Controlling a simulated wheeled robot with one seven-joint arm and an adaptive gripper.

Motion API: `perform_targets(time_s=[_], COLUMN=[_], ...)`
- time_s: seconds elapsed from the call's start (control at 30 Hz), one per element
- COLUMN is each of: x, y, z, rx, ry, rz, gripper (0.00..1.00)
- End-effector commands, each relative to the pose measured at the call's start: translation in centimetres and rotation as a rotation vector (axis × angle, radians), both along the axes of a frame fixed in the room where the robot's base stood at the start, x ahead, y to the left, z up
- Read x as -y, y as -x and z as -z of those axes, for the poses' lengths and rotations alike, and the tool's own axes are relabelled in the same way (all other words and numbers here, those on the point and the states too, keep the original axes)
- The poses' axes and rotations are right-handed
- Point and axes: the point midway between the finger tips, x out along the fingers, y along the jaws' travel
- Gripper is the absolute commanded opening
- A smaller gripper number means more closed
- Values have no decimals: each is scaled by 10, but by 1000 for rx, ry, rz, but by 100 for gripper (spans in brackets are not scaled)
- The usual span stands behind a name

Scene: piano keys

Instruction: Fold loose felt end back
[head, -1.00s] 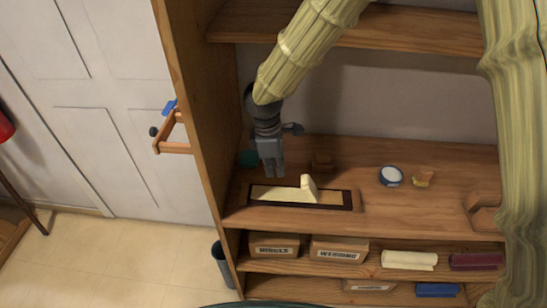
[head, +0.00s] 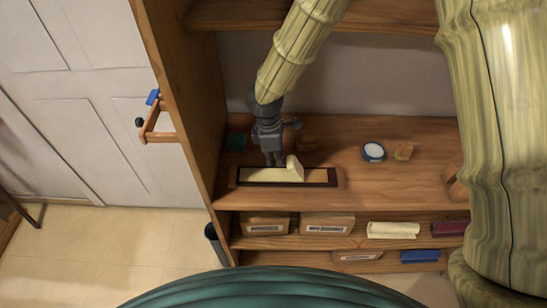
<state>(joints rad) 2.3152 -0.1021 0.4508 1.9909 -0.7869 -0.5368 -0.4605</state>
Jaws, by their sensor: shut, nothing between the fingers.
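A cream felt strip (head: 262,175) lies flat in a dark-rimmed tray (head: 333,179) on the wooden shelf. At its right, the loose felt end (head: 295,168) stands up as a raised flap. My gripper (head: 274,164) points down just left of the flap, over the far side of the felt strip. Its fingers are shut and empty. I cannot tell whether the fingertips touch the felt or the flap.
The cabinet side (head: 190,90) rises at left.

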Motion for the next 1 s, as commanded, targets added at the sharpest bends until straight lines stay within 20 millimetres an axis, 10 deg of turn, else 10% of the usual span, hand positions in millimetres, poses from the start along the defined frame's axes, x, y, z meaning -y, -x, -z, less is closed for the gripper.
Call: perform_targets(time_s=[1.0], x=[19], y=[0], z=[-23], rx=[-1], ry=[0], rz=[0], gripper=[0])
